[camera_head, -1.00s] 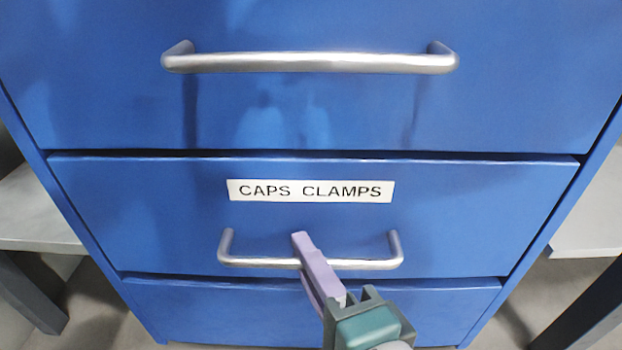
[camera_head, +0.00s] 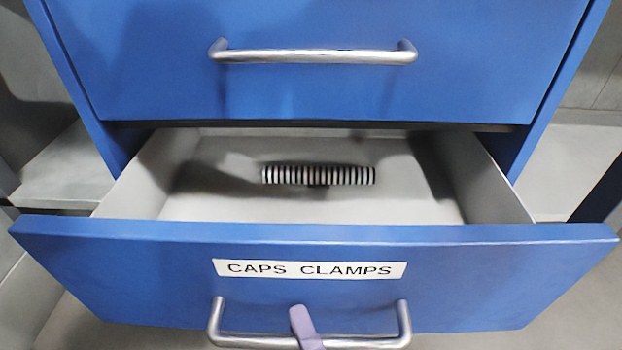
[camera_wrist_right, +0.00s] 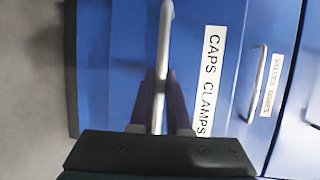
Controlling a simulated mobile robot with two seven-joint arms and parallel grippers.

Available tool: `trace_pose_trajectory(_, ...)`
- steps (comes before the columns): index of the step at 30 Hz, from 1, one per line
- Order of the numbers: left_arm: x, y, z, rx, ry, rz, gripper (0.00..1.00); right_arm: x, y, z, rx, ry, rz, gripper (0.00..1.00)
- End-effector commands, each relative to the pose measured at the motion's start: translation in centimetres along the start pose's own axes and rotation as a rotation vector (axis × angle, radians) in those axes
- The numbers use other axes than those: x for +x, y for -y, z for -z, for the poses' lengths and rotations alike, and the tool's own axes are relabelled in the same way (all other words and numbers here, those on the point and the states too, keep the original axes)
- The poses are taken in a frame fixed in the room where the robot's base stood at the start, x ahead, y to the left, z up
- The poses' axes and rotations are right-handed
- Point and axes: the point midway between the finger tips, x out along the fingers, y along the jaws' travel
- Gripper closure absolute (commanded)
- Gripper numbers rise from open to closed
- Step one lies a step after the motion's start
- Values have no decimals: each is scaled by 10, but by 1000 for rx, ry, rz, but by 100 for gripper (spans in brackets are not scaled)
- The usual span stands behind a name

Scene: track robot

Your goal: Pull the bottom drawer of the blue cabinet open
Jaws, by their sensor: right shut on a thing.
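The blue cabinet (camera_head: 310,95) fills the head view. Its drawer labelled "CAPS CLAMPS" (camera_head: 180,275) stands well open, its grey inside showing. A silver bar handle (camera_head: 240,340) is on the drawer front, below the label. My right gripper (camera_head: 305,325) is at the middle of this handle; only a purple finger shows there. In the right wrist view both fingers (camera_wrist_right: 160,100) are shut on the handle (camera_wrist_right: 163,60), one on each side of the bar. My left gripper is in neither view.
A striped black-and-white object (camera_head: 318,176) lies in the open drawer. The drawer above, with its own silver handle (camera_head: 312,56), is shut. Grey shelves (camera_head: 65,165) flank the cabinet. The wrist view shows another label, partly readable, "VALVES" (camera_wrist_right: 271,85).

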Motion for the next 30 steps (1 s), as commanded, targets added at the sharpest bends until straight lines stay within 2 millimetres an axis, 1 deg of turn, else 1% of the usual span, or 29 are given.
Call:
trace_pose_trajectory(1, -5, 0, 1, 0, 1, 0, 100, -11, -1, -4, 2, 1, -5, 100)
trace_pose_trajectory(6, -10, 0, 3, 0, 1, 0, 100, -40, -9, -16, 1, 1, -6, 100)
trace_pose_trajectory(12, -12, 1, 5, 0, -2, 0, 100, -64, -14, -26, 1, 1, -4, 100)
trace_pose_trajectory(19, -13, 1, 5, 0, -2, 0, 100, -75, -17, -31, 0, 1, -2, 100)
trace_pose_trajectory(30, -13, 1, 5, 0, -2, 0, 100, -76, -18, -32, 0, 1, -2, 100)
